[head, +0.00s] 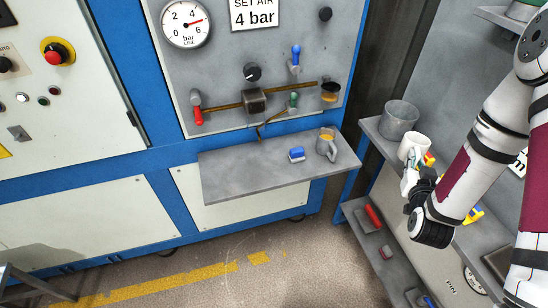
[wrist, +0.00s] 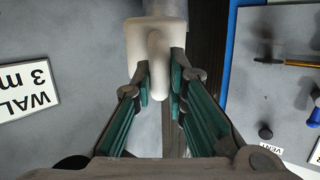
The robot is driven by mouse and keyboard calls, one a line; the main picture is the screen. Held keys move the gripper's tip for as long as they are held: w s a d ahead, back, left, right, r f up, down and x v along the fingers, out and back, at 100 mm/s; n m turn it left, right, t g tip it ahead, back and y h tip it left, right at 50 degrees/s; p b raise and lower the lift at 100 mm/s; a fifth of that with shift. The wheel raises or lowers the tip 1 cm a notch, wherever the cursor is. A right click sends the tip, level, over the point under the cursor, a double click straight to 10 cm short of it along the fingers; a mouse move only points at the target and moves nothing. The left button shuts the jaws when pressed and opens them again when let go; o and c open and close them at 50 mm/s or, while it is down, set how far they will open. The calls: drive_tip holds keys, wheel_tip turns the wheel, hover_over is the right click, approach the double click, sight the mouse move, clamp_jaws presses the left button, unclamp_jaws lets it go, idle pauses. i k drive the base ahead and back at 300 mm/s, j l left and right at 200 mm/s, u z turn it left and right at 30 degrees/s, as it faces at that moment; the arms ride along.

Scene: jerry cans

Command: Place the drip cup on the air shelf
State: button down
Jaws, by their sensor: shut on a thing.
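A white cup (head: 413,148) is at the end of my arm, over the right-hand shelf and just in front of a grey metal pot. In the wrist view the white cup (wrist: 150,38) is at the top, with its handle between the two fingers. My gripper (wrist: 160,82) is shut on that handle; it also shows in the head view (head: 409,181). The air shelf (head: 235,180) is a grey slab below the air panel, to the left of my gripper.
The grey pot (head: 400,118) stands on the right-hand shelf (head: 368,126). The left and middle of the air shelf are bare. A lower shelf holds a red item (head: 373,216).

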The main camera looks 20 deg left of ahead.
sight(228, 176)
drive_tip(key=k+j+u, duration=0.1)
drive_tip(key=u, duration=0.15)
drive_tip(key=k+j+u, duration=0.15)
drive_tip(key=u, duration=0.15)
drive_tip(key=k+u, duration=0.1)
drive_tip(key=u, duration=0.55)
